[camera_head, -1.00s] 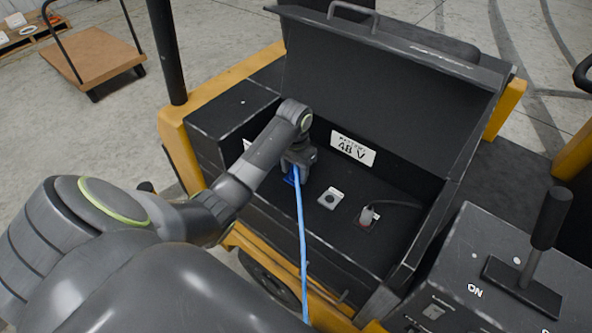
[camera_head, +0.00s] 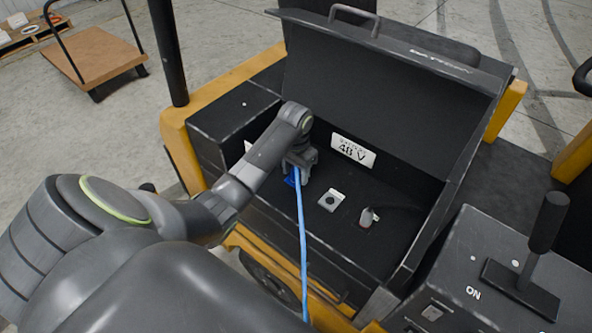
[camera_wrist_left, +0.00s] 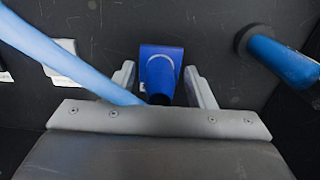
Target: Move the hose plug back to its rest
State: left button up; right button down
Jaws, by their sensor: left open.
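My left gripper (camera_head: 299,172) reaches down into the open black battery box. In the left wrist view its two grey fingers (camera_wrist_left: 164,85) stand apart, one on each side of a blue block (camera_wrist_left: 160,62). A dark round piece shows at the block's near end, partly hidden by the gripper body; I cannot tell whether it is the hose plug or how it sits. The block also shows below the gripper in the head view (camera_head: 290,180). A blue hose (camera_head: 302,245) runs from there over the box's front edge. My right gripper is out of view.
The raised lid (camera_head: 385,90) stands behind. A lever console (camera_head: 490,270) stands at right. A blue tube in a dark collar (camera_wrist_left: 280,60) is at the wrist view's right.

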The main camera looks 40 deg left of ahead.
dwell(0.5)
pick_arm(q)
grip_shut()
jog(key=shift+r, duration=0.1)
jog(key=shift+r, duration=2.9)
